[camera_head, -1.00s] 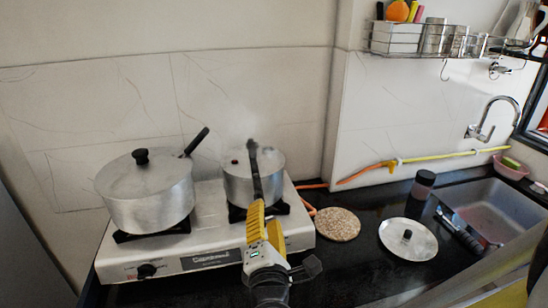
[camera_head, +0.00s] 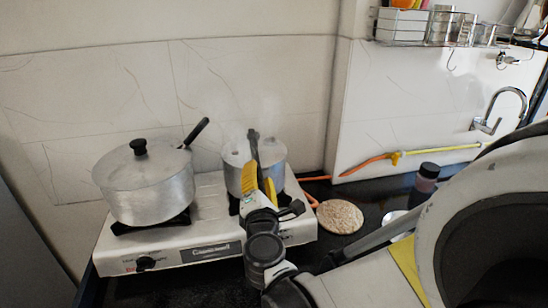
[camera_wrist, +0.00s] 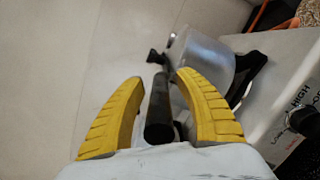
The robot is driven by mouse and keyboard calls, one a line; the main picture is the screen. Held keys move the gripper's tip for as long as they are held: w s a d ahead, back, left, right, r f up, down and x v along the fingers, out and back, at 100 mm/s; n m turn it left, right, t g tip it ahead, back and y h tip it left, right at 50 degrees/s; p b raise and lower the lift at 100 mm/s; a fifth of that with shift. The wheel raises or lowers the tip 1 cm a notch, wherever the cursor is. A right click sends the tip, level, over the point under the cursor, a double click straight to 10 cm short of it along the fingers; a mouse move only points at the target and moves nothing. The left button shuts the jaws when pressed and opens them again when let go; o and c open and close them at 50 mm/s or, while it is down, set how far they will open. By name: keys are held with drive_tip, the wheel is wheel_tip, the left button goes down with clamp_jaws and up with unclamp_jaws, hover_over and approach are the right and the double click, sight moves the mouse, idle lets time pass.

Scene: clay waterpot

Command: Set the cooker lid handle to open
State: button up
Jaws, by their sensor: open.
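The silver cooker (camera_head: 234,182) stands on the right burner of the white stove, with faint steam above it. Its black lid handle (camera_head: 253,142) crosses the top and points towards me. In the wrist view the cooker (camera_wrist: 207,65) is at upper middle, and the handle (camera_wrist: 158,112) runs between my yellow fingers. My gripper (camera_head: 261,183) is in front of the cooker, and its fingers also show in the wrist view (camera_wrist: 160,80). They are open, one on each side of the handle, with gaps visible. My gripper hides part of the cooker's front.
A larger lidded pot (camera_head: 150,192) stands on the left burner of the stove (camera_head: 165,262). A round speckled mat (camera_head: 340,217) and a dark jar (camera_head: 425,180) are on the black counter. An orange hose (camera_head: 365,165) runs behind. My arm covers the lower right.

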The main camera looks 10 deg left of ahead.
clamp_jaws()
drive_tip(key=shift+d, duration=0.15)
drive_tip(key=w+d+n+g+y+b, duration=0.1)
drive_tip(key=w+d+n+g+y, duration=0.6)
drive_tip(key=w+d+n+y, duration=0.1)
drive_tip(key=shift+w+d+n+g+y, duration=0.25)
drive_tip(key=shift+d+n+g+y, duration=0.25)
drive_tip(key=shift+d+y, duration=1)
drive_tip(key=shift+a, duration=0.1)
unclamp_jaws()
